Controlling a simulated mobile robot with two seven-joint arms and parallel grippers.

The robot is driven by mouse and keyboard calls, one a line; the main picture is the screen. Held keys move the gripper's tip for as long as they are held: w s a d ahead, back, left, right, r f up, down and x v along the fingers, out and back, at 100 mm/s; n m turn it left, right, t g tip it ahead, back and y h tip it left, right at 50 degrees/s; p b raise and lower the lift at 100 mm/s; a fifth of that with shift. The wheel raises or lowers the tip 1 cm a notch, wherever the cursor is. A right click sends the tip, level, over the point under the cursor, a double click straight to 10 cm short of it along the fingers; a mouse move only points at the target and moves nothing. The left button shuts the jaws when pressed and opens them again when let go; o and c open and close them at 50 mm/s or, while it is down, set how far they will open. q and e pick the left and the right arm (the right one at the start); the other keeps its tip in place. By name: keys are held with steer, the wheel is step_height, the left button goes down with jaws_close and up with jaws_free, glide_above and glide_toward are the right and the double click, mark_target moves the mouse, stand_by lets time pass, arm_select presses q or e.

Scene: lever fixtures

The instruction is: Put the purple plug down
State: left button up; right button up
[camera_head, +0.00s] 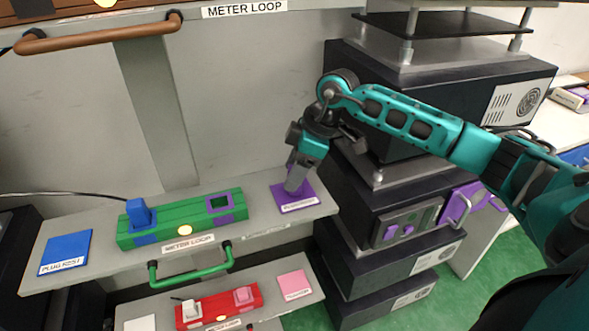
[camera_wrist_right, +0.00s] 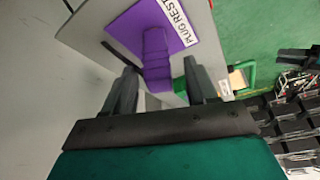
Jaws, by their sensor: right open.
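The purple plug (camera_wrist_right: 157,58) stands on the purple pad (camera_wrist_right: 128,27) labelled PLUG REST in the right wrist view. My right gripper (camera_wrist_right: 162,68) is open, with one finger on each side of the plug and a visible gap to it. In the head view my right gripper (camera_head: 297,182) points down over the purple pad (camera_head: 292,205) at the shelf's right end and hides most of the plug. The green METER LOOP block (camera_head: 180,228) has an empty purple-rimmed socket (camera_head: 220,204) and a blue plug (camera_head: 138,212) in its left socket. My left gripper is out of view.
A blue pad (camera_head: 65,253) lies at the shelf's left end. A green handle (camera_head: 190,268) sticks out from the shelf front. A lower shelf holds a red block (camera_head: 217,307) and a pink pad (camera_head: 294,284). Dark stacked cabinets (camera_head: 390,270) stand close on the right.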

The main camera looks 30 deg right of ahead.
steer(key=v, duration=1.2)
steer(key=shift+p, duration=0.4)
